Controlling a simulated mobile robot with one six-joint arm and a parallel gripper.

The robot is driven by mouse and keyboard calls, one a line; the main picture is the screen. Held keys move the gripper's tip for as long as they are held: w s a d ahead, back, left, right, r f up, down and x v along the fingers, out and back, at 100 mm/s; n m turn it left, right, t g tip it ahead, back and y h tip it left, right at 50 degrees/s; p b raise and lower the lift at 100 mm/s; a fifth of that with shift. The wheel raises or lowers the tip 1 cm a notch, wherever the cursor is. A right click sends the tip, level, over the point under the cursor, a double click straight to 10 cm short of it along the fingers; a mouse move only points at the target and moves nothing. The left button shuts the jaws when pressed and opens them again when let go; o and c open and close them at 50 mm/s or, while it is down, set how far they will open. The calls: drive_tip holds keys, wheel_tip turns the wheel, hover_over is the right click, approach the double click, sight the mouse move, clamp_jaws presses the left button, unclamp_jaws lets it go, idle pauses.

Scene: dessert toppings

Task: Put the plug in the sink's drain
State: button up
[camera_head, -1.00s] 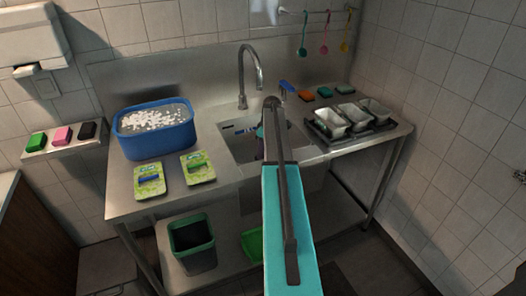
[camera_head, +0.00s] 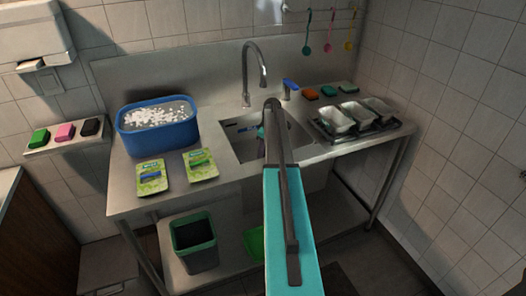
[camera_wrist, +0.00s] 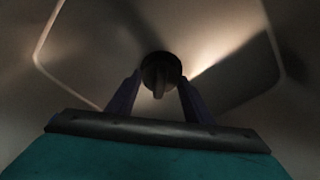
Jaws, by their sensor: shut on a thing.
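In the wrist view a dark round plug (camera_wrist: 160,68) with a raised grip sits between the two purple fingertips of my gripper (camera_wrist: 160,88). My gripper is shut on it. Pale sink walls and floor surround it, with a bright streak of light at the right. I cannot tell whether the plug touches the sink floor. In the head view my arm reaches over the front of the steel sink (camera_head: 240,148) and hides most of the basin, the drain and the plug. A small blue item (camera_head: 248,127) shows inside the sink, unclear in shape.
The tall faucet (camera_head: 246,75) stands behind the sink. A blue tub (camera_head: 158,140) and two green packets (camera_head: 151,177) lie left of it. A black rack with metal tins (camera_head: 338,118) and several sponges (camera_head: 328,91) lie right. A bin (camera_head: 194,243) stands below.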

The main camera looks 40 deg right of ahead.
drive_tip(key=shift+s+f, duration=0.3)
drive_tip(key=shift+f, duration=0.25)
idle(0.9)
drive_tip(key=o, duration=1)
drive_tip(key=shift+o, duration=0.5)
drive_tip(key=shift+a+f, duration=0.1)
drive_tip(key=shift+a, duration=0.05)
drive_tip(key=shift+r+p, duration=1.85)
drive_tip(key=shift+r, duration=3.35)
drive_tip(key=shift+s, duration=0.1)
